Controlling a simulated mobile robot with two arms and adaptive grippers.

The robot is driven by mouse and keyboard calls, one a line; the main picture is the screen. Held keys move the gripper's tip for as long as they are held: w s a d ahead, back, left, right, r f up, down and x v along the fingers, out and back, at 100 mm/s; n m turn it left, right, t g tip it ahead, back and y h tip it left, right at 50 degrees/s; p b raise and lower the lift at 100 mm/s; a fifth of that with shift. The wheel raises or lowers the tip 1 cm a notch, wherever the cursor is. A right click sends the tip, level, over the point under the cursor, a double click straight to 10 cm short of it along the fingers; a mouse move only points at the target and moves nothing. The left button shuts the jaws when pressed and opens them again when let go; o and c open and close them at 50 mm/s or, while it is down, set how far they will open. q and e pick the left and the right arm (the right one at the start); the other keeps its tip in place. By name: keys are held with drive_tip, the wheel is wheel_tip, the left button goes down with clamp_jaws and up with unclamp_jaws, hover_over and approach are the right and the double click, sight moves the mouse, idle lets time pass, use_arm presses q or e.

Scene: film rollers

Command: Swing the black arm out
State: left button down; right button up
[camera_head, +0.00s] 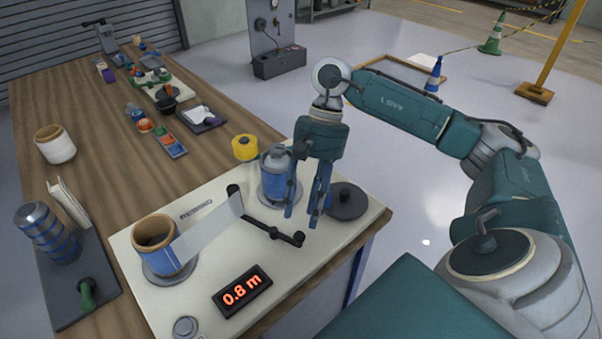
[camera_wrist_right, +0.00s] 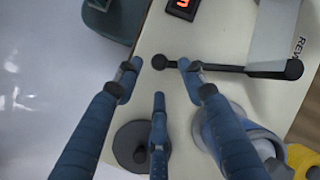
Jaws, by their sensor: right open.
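The black arm (camera_head: 264,223) is a thin bar lying over the cream board. A knob stands at its near right end and a taller post (camera_head: 234,192) at its other end, where the clear film (camera_head: 207,230) meets it. In the right wrist view the black arm (camera_wrist_right: 230,67) runs to the right. My right gripper (camera_head: 301,216) points down, open and empty, above the knob end. In the right wrist view the knob (camera_wrist_right: 160,62) appears between the spread fingertips of the right gripper (camera_wrist_right: 157,76); contact cannot be told. My left gripper is out of view.
A film roll (camera_head: 156,242) stands on the board's left. A blue-grey roller (camera_head: 275,178) and a dark disc with a knob (camera_head: 346,201) stand behind the gripper. A yellow roll (camera_head: 245,148) is behind.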

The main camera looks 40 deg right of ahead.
drive_tip(key=v, duration=0.4)
drive_tip(key=shift+d+r, duration=0.1)
drive_tip(key=shift+r, duration=0.3)
